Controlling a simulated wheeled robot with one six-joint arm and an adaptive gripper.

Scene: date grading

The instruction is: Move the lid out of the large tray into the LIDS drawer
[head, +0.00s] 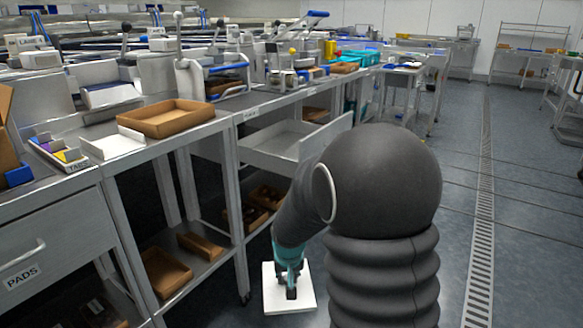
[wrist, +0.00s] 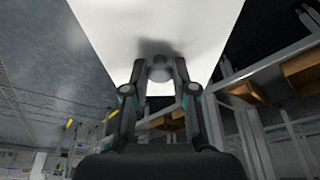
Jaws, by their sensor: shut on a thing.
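The lid (head: 303,299) is a white square plate, held low over the floor in front of the bench in the head view. It fills the top of the wrist view (wrist: 155,20). My gripper (head: 291,291) is shut on its round grey knob (wrist: 160,70). A large brown tray (head: 185,125) sits on the bench top and looks empty. An open drawer (head: 275,153) sticks out from under the bench, left of my arm; its visible inside looks empty. Its label is too small to read. My arm hides part of it.
A closed drawer marked PADS (head: 40,250) is at the lower left. A white flat tray (head: 113,143) and a TABS box (head: 60,155) sit on the bench. Brown boxes (head: 165,272) stand on the lower shelf. The floor at right is clear around a drain grate (head: 482,240).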

